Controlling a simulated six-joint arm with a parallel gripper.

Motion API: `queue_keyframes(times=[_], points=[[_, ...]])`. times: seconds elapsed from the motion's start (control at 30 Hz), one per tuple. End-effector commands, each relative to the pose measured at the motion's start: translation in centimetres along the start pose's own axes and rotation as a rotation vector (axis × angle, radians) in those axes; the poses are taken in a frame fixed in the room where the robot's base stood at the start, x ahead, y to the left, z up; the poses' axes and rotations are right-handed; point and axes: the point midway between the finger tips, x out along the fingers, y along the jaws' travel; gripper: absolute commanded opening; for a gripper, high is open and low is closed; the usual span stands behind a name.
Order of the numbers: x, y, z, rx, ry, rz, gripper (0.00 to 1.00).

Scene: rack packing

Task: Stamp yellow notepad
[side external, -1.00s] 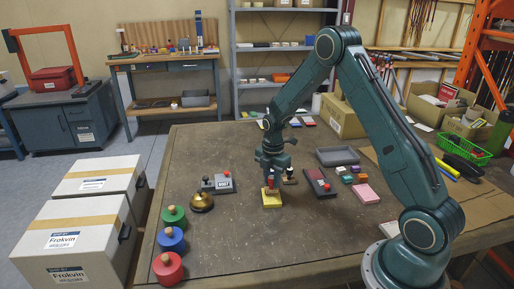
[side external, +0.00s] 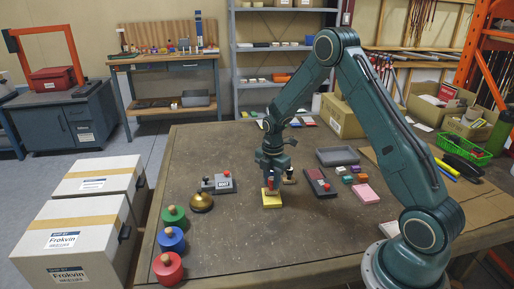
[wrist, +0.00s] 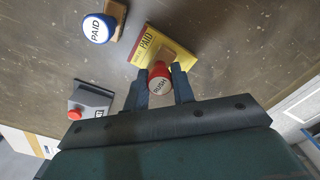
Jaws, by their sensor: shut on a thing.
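The yellow notepad (side external: 271,201) lies on the table below my gripper (side external: 269,188). In the wrist view the notepad (wrist: 144,48) bears dark letters reading PAID and a red strip. My gripper (wrist: 163,88) is shut on a stamp with a round red top (wrist: 160,77) reading RUSH and a wooden body. The stamp is over the notepad's near part; whether its base touches the paper is hidden. A second stamp with a blue top reading PAID (wrist: 98,28) stands apart to the left of the notepad.
A grey device with a red knob (side external: 219,184) and a brass bell (side external: 202,203) stand left of the notepad. A dark pad (side external: 319,184), grey tray (side external: 337,156) and pink block (side external: 367,194) lie right. Green, blue and red weights (side external: 171,239) line the left edge. The front table is clear.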

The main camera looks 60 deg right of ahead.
Motion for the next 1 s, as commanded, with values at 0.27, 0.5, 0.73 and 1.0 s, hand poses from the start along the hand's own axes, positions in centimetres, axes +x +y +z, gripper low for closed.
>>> queue_keyframes(times=[0.27, 0.5, 0.73, 1.0], points=[[0.24, 0.01, 0.0, 0.0, 0.0, 0.0, 0.1], [0.44, 0.02, 0.01, 0.0, 0.0, 0.001, 0.1], [0.54, 0.03, 0.01, 0.0, 0.0, 0.001, 0.1], [0.56, 0.01, 0.01, 0.0, 0.0, 0.0, 0.1]])
